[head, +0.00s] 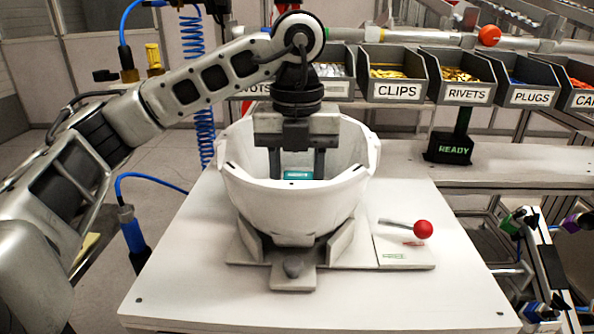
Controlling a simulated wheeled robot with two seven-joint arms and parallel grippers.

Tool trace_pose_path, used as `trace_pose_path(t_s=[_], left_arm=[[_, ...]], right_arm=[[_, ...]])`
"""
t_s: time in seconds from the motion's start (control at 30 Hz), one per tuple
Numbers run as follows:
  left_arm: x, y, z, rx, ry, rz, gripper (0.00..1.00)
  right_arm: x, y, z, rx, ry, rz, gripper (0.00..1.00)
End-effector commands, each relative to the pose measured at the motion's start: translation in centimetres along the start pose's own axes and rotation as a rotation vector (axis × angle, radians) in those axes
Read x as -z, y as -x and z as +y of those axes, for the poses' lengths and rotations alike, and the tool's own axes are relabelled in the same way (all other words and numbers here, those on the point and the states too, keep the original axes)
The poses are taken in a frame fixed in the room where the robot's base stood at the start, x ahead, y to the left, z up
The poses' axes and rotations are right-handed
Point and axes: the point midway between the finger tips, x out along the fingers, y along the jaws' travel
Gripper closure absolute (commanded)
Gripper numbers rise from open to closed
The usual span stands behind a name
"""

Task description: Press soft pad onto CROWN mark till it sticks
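The white helmet shell (297,205) sits open side up in a grey cradle on the white table. My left gripper (297,165) reaches down into the shell from above. Its two fingers are apart, with a small gap on each side of a teal patch (298,174) at the shell's inside. The patch bears light lettering too small to read, so I cannot tell whether it is the CROWN mark or the soft pad. No separate pad shows. The shell's front wall hides its bottom.
A red-knobbed lever (422,229) stands right of the cradle (293,267). Behind are bins marked CLIPS (399,91), RIVETS and PLUGS, and a READY sign (455,149). Blue coiled hoses hang at the left. The table (400,300) is bare at the front.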

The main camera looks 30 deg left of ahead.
Motion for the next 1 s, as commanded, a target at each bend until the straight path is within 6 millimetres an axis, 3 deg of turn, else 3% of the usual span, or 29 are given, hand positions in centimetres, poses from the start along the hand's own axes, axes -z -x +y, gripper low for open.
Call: trace_pose_path(t_s=[1.0], left_arm=[[0.00, -0.93, 0.00, 0.000, 0.000, 0.000, 0.77]], right_arm=[[-0.45, -0.22, 0.15, 0.000, -0.003, 0.001, 1.00]])
